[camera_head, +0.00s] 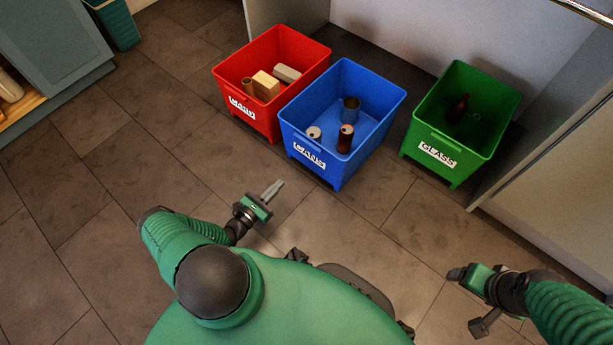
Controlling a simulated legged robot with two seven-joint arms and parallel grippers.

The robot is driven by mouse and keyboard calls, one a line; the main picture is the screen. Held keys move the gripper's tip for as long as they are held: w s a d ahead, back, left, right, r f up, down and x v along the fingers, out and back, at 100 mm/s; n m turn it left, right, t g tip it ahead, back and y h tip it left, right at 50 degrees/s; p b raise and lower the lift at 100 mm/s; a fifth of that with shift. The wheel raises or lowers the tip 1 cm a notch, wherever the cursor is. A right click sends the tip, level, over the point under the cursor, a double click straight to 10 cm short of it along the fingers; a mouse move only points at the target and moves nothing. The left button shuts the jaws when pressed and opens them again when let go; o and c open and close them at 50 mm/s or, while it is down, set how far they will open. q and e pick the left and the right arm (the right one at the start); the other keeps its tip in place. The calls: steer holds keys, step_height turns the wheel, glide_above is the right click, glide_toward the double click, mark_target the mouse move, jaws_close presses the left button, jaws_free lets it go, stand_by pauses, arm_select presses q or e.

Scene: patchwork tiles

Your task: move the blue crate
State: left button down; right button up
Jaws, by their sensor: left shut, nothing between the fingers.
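The blue crate (312,172) stands on the floor in the middle of a row of three, with a white CANS label on its front wall. Several cans are inside, including a grey one (350,108) at the back and a dark red one (345,140) near the front. My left gripper (272,190) is shut and empty, in front of the crate and to its left, apart from it. My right gripper (466,286) is at the lower right, well away from the crate. How its fingers stand is unclear.
A red crate (252,117) with cardboard pieces stands close on the left. A green crate (435,170) labelled GLASS, holding a dark bottle (457,108), stands to the right with a gap. A pale panel (550,190) is at the right. The tiled floor in front is clear.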

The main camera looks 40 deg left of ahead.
arm_select(q)
steer(key=w+d+b, duration=0.1)
steer(key=w+b, duration=0.6)
steer(key=w, duration=0.6)
steer(key=shift+w+r, duration=0.15)
steer(key=shift+w, duration=0.15)
steer(key=shift+d, duration=0.1)
